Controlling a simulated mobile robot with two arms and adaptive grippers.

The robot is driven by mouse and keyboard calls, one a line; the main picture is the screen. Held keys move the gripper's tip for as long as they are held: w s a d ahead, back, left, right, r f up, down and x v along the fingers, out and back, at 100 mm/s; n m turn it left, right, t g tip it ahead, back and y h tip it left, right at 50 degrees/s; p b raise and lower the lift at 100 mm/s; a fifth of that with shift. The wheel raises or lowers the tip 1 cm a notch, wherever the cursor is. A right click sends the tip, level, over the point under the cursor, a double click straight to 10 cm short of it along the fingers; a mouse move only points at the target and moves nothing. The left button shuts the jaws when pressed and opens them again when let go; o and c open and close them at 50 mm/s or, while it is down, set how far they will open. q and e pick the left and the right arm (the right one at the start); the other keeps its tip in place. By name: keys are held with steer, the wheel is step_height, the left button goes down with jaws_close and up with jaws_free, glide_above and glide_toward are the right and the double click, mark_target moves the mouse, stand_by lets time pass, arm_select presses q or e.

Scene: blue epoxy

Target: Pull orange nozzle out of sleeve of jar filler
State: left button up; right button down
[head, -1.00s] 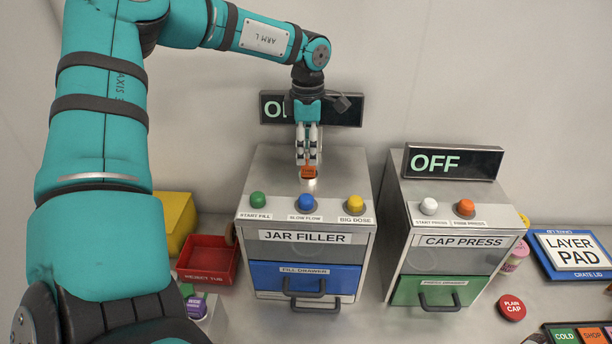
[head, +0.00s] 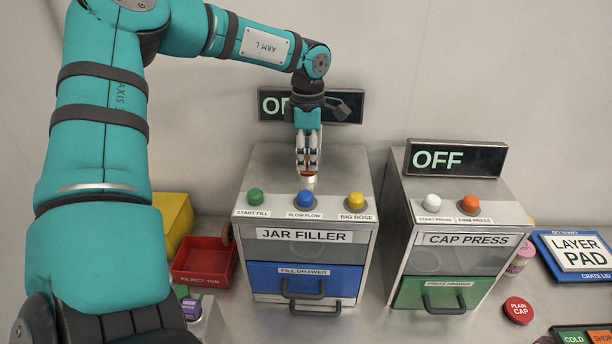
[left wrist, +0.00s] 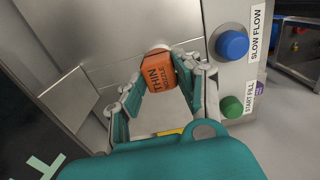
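The orange nozzle (head: 308,174), marked "THIN NOZZLE" in the left wrist view (left wrist: 158,76), stands at the white sleeve (head: 308,184) on top of the jar filler (head: 263,180). Its lower end meets the sleeve, and how deep it sits is hidden. My left gripper (head: 307,168) points down from above, with its fingers on both sides of the nozzle. In the left wrist view both fingertips appear to press the nozzle's sides, so the gripper (left wrist: 158,82) looks shut on it. My right gripper is not in view.
Green (head: 255,197), blue (head: 305,200) and yellow (head: 355,201) buttons line the filler's front edge, close to my gripper. An "OFF"-type display (head: 345,107) stands behind. The cap press (head: 470,205) is to the right, a red reject tub (head: 205,262) to the left.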

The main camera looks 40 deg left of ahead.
arm_select(q)
jaws_close()
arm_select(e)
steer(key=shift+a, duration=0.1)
arm_select(q)
steer(key=shift+r, duration=0.1)
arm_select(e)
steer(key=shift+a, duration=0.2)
